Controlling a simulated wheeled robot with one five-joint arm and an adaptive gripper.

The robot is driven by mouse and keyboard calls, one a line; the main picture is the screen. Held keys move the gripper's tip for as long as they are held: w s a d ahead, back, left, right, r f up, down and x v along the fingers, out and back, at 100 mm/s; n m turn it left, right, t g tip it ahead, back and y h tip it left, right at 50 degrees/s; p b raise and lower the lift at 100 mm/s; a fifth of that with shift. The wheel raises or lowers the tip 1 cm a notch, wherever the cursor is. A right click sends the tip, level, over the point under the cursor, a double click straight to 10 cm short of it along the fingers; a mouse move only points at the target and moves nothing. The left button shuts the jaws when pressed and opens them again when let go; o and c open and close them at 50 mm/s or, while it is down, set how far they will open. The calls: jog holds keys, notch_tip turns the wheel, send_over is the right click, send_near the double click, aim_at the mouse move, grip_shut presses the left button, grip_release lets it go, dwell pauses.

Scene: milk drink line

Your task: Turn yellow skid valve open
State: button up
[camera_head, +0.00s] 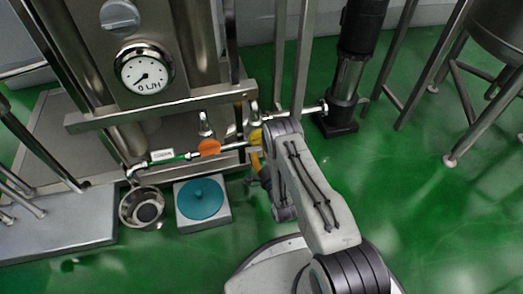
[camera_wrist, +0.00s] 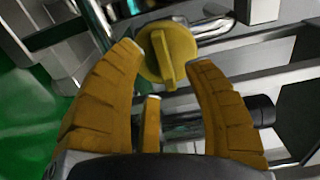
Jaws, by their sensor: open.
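The yellow skid valve (camera_wrist: 167,50) is a round knob with a raised bar handle across its face, in the upper middle of the wrist view. The bar runs nearly upright in that picture. My gripper (camera_wrist: 165,66) is open, with one orange finger on each side of the knob and a third finger below it. I cannot tell whether any fingertip touches the knob. In the head view the yellow valve (camera_head: 253,136) shows beside my arm on the horizontal pipe, partly hidden by my wrist. My gripper is mostly hidden there.
An orange round handle (camera_head: 209,147) sits left on the same pipe. A blue disc on a grey box (camera_head: 204,198) stands on the floor, and a black pump (camera_head: 346,65) stands to the right. Green floor (camera_head: 430,220) is clear at right.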

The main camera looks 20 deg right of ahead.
jog(key=shift+w+f+b, duration=0.1)
jog(key=shift+b, duration=0.4)
jog(key=shift+w+b, duration=0.3)
jog(key=shift+w, duration=0.85)
jog(key=shift+c, duration=0.2)
grip_shut()
